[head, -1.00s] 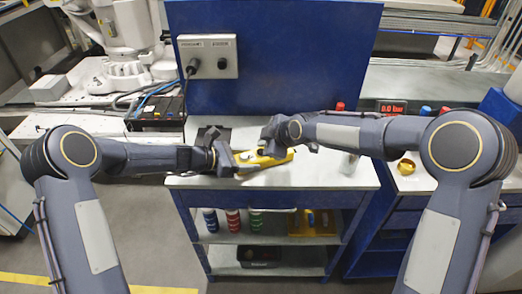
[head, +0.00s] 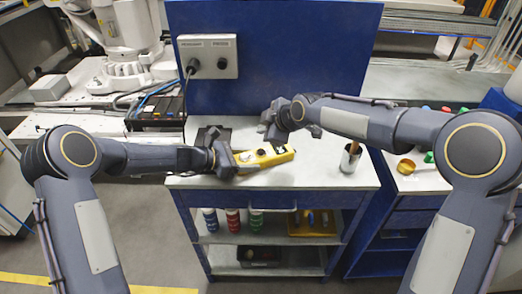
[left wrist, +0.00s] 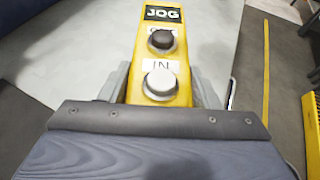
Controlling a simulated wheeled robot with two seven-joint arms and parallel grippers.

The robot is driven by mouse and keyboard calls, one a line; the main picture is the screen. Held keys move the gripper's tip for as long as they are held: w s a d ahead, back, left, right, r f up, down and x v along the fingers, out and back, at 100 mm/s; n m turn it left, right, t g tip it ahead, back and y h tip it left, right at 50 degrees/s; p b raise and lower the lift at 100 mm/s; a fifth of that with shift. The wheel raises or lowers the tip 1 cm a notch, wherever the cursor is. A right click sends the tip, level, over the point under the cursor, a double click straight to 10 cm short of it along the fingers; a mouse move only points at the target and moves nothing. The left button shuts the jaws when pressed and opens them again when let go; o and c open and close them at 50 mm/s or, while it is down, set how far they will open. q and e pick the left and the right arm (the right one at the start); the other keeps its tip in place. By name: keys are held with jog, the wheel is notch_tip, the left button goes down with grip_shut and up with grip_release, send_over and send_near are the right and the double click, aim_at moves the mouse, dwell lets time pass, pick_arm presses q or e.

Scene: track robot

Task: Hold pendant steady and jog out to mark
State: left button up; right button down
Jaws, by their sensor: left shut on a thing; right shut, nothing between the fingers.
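The yellow pendant (head: 254,165) lies over the workbench top in the head view. My left gripper (head: 229,160) is shut on its left end. In the left wrist view the pendant (left wrist: 184,50) shows a JOG plate (left wrist: 163,13), a black button (left wrist: 162,40) with its label mostly hidden, and a white button (left wrist: 161,83) marked IN. My right gripper (head: 277,142) is shut and empty, pointing down at the pendant's right part. I cannot tell whether it touches the pendant. The white robot (head: 128,45) stands at the upper left; no mark is clearly visible.
A metal cup (head: 350,158) stands right of the pendant on the bench (head: 320,178). A blue panel (head: 290,60) with a grey socket box (head: 208,56) rises behind. Cans (head: 232,220) stand on the shelf below. A brass-coloured piece (head: 406,166) lies on the right bench.

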pick_arm(q)
jog(key=o, duration=1.5)
